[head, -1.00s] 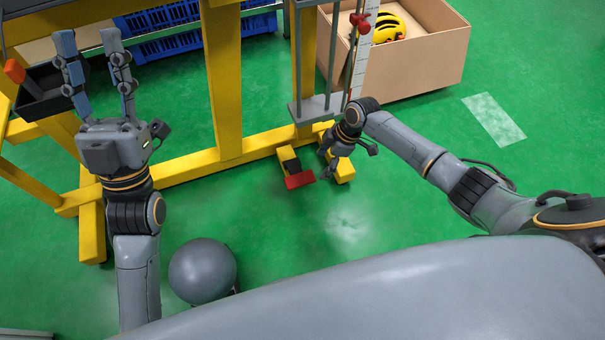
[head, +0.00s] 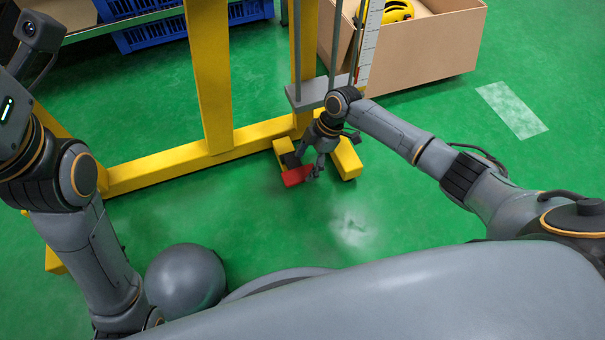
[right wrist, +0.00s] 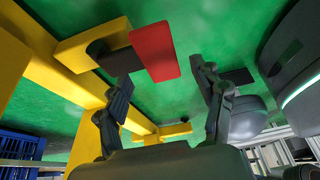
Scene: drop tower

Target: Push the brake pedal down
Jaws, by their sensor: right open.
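The brake pedal is a red plate (head: 297,175) on a dark arm, low at the foot of the yellow frame. It shows in the right wrist view as a red block (right wrist: 154,52) on a dark bar. My right gripper (head: 314,172) is open, right beside the pedal in the head view; I cannot tell if they touch. In the right wrist view its two fingers (right wrist: 166,80) are apart with nothing between them, and the pedal is beyond the tips. Only the wrist and a palm edge of my left arm show at the left; its fingers are out of view.
The yellow frame (head: 209,80) stands on floor beams around the pedal. A grey plate (head: 320,92) with upright rods is above it. A cardboard box (head: 430,50) with a yellow helmet stands behind right. Blue crates (head: 150,38) are behind left. The green floor in front is clear.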

